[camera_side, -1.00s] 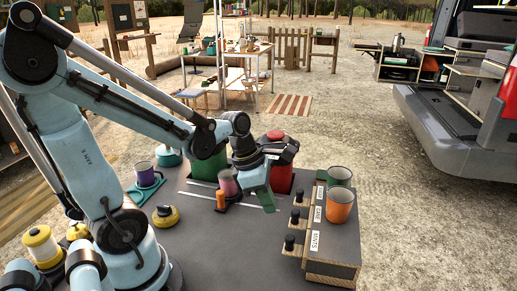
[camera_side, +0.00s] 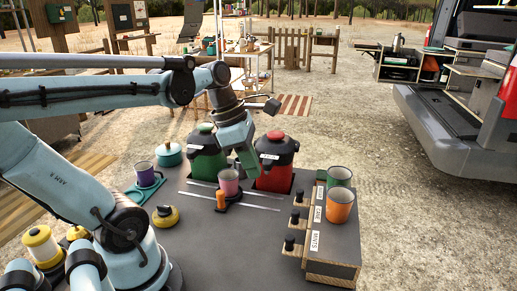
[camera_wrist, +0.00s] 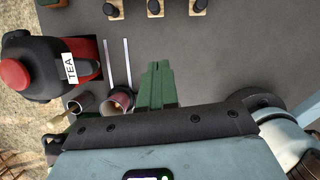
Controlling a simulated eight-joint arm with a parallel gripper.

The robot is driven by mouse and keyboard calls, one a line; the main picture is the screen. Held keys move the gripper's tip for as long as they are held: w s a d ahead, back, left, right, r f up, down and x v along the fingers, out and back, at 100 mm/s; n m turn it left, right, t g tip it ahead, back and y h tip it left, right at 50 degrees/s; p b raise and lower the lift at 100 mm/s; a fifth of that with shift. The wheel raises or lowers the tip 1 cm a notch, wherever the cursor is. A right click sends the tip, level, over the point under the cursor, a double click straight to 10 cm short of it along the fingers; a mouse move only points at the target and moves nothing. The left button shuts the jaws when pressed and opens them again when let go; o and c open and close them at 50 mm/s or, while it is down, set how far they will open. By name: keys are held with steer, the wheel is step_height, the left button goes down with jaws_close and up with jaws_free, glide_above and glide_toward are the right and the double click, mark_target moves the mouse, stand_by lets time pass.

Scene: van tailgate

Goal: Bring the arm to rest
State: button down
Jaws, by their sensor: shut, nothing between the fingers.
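My gripper (camera_side: 250,168) is shut and empty, with its green fingers pointing down above the dark table, in front of the gap between the green jug (camera_side: 208,160) and the red jug (camera_side: 275,165). In the wrist view my gripper (camera_wrist: 158,66) points over bare table. My arm reaches in from the left, raised and bent. The red jug, labelled TEA, also shows in the wrist view (camera_wrist: 35,70).
An orange cup (camera_side: 339,205) and a green cup (camera_side: 339,177) stand on the drawer box (camera_side: 335,245) at the right. The table's front middle is clear.

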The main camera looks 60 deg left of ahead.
steer(key=w+d+f+m+t+y, duration=0.1)
steer(key=d+m+t, duration=0.1)
steer(key=m, duration=1.2)
steer(key=w+d+f+m+t+y, duration=0.1)
steer(key=d+f+m+t, duration=0.1)
steer(key=m, duration=1.2)
steer(key=shift+d+m, duration=0.3)
steer(key=shift+d, duration=0.25)
